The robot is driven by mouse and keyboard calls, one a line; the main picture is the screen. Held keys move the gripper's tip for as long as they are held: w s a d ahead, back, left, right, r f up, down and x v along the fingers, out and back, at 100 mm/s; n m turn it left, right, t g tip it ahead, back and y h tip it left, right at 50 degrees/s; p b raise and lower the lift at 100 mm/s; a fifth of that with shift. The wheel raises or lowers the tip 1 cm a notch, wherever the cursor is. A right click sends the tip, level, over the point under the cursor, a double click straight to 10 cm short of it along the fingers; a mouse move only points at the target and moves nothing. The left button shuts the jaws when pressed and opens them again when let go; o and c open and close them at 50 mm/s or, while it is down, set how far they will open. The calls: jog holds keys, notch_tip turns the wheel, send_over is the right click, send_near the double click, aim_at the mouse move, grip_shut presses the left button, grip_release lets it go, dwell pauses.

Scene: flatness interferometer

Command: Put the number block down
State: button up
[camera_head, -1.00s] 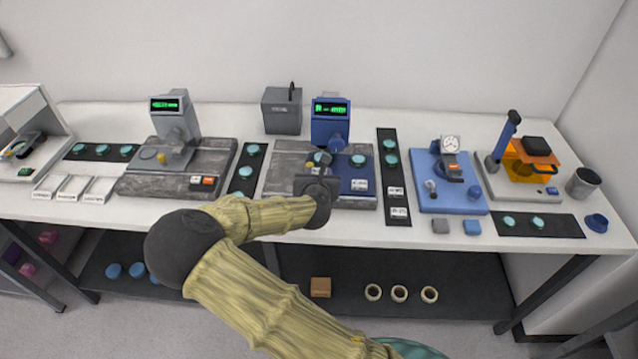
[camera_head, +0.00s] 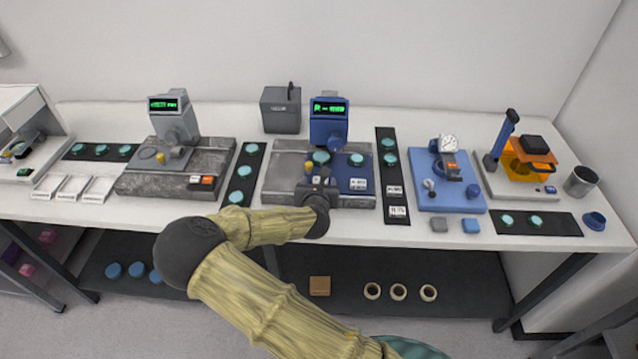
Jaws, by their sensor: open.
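Several small white blocks with dark printed characters are in view, too small to read surely. One white block (camera_head: 359,184) rests on the blue part of the middle instrument's base (camera_head: 290,160). Two more, an upper white block (camera_head: 394,190) and a lower white block (camera_head: 397,211), lie on the black strip (camera_head: 391,168) to its right. My gripper (camera_head: 316,178) is open over the front of the middle instrument's base, left of the white block on it.
A blue instrument head with a green display (camera_head: 329,120) stands behind my gripper. A teal disc (camera_head: 321,157) and another teal disc (camera_head: 356,160) lie on the base. A second black strip with discs (camera_head: 244,172) is to the left. White table shows along the front edge.

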jog(key=shift+a+r, duration=0.1)
jog(key=shift+r, duration=0.05)
jog(key=shift+s, duration=0.3)
jog(key=b+v, duration=0.1)
jog(key=v, duration=1)
jog(key=shift+r, duration=0.2)
